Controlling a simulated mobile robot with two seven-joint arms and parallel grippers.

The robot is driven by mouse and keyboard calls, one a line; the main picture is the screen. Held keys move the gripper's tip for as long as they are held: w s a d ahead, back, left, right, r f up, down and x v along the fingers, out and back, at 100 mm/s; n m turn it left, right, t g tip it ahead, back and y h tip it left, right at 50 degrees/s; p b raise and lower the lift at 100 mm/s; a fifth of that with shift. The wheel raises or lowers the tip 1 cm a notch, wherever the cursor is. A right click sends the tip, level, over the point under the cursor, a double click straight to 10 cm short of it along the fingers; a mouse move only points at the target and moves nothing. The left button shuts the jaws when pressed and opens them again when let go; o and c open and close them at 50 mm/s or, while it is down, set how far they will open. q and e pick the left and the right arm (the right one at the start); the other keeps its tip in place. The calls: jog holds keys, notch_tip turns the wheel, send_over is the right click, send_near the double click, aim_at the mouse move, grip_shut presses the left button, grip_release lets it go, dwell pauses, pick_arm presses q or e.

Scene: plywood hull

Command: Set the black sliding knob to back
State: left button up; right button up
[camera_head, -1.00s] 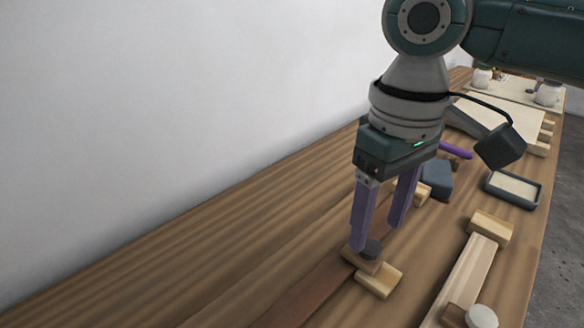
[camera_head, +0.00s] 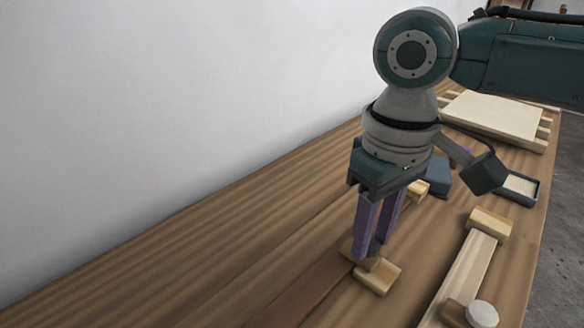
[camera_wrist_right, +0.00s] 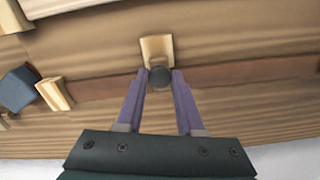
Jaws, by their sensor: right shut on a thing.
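The knob (camera_wrist_right: 160,76) also shows as a dark round shape between the right gripper's fingertips (camera_wrist_right: 160,73) in the right wrist view. My left gripper is out of view.
A second, pale rail (camera_head: 465,274) with a white round knob (camera_head: 482,314) runs to the right. Behind the gripper are a dark blue block (camera_head: 439,178), a tray (camera_head: 520,187) and a pale board (camera_head: 495,114). The tabletop to the left is clear.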

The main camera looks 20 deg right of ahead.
aim_at(387, 277)
grip_shut()
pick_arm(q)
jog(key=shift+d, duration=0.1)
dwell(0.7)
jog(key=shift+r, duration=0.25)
pick_arm(e)
jog(key=shift+r, duration=0.1)
jog(key=s+p, duration=0.1)
jog(key=s+d+p, duration=0.1)
jog(key=p, duration=0.1)
jog(key=shift+s+r, duration=0.15)
jog(key=shift+s, duration=0.05)
jog(key=shift+s+d+f, duration=0.1)
jog(key=shift+s+f, duration=0.1)
jog(key=shift+s, duration=0.05)
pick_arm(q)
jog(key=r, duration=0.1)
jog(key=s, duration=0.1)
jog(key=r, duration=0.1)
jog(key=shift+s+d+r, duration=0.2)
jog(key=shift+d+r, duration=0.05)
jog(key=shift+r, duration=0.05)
pick_arm(e)
jog(key=shift+w, duration=0.1)
jog(key=o, duration=0.8)
grip_release()
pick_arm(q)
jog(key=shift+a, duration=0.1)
pick_arm(e)
jog(key=shift+o, duration=0.2)
